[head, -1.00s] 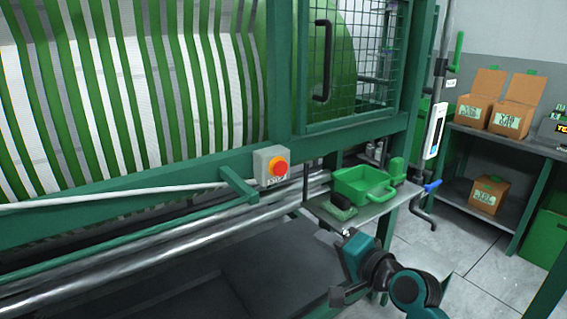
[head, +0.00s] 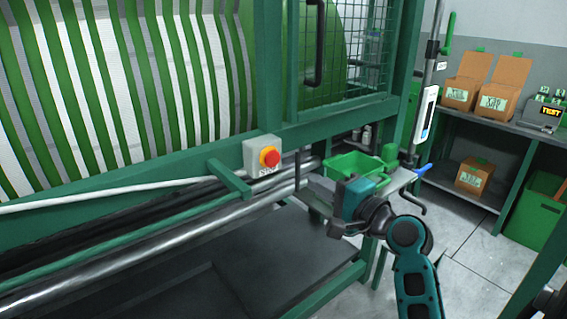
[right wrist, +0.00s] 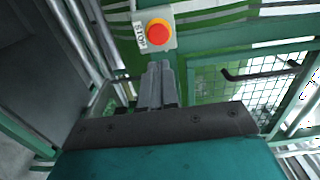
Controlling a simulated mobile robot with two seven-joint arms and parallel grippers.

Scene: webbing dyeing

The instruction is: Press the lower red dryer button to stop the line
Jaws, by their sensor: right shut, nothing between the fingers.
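The red button (head: 269,157) sits on a yellow collar on a grey box marked STOP (head: 256,151), fixed to the green frame. In the right wrist view the red button (right wrist: 158,31) is just beyond the fingertips, near the top centre. My right gripper (head: 303,194) is to the right of and below the button in the head view. Its fingers are shut and empty, and they also show in the right wrist view (right wrist: 159,68), pointing at the box. A gap appears to separate them from the button. My left gripper is not in view.
A green bar (head: 229,178) juts out left of the button box. Steel rollers (head: 150,242) run below it. A green tray (head: 348,166) sits behind my right gripper. A mesh guard (head: 366,50) stands above, and cardboard boxes (head: 492,98) are on shelves at right.

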